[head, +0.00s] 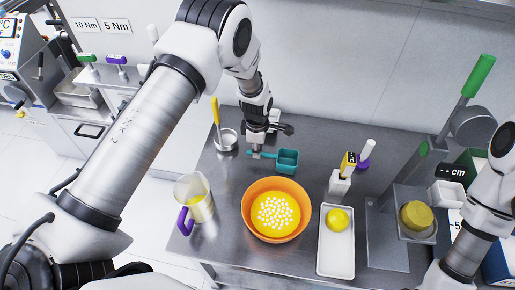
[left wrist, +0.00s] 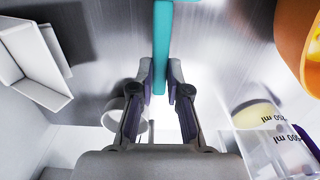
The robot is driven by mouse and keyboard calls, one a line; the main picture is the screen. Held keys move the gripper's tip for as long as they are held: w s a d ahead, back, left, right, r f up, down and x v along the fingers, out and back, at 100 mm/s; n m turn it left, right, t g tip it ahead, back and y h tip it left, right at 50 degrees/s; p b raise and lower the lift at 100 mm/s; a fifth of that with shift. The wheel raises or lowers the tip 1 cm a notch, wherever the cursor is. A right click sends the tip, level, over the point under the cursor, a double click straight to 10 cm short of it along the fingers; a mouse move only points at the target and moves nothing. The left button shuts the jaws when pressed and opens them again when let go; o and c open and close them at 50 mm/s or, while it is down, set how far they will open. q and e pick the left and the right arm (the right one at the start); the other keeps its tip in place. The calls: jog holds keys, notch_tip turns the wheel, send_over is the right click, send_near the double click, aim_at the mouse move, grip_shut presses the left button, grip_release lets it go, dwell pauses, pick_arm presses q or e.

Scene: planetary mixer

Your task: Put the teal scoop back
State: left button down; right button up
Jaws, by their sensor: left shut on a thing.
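The teal scoop (head: 288,161) is over the steel table, behind the orange bowl, with its cup to the right and its handle to the left. My left gripper (head: 257,151) is shut on its handle. I cannot tell whether the scoop touches the table. A white open box (left wrist: 35,60) is at the upper left of the wrist view; it shows partly behind my gripper in the head view (head: 274,116). My right gripper is out of view.
The orange bowl (head: 249,222) holds yellow contents with white pieces. A jug with a purple handle (head: 184,221) and a metal pot with a yellow-handled tool (head: 226,139) stand left. A white tray (head: 335,262) with a yellow ball, a white holder (head: 339,181) and a green-handled press (head: 478,77) stand right.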

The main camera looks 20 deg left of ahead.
pick_arm(q)
jog(key=c, duration=1.1)
grip_release()
jog(key=shift+f, duration=0.1)
jog(key=shift+c, duration=0.2)
jog(key=shift+r, duration=0.3)
jog(key=shift+w+r, duration=0.1)
jog(key=shift+r, duration=0.25)
notch_tip(320, 180, up, 11)
jog(key=b, duration=0.2)
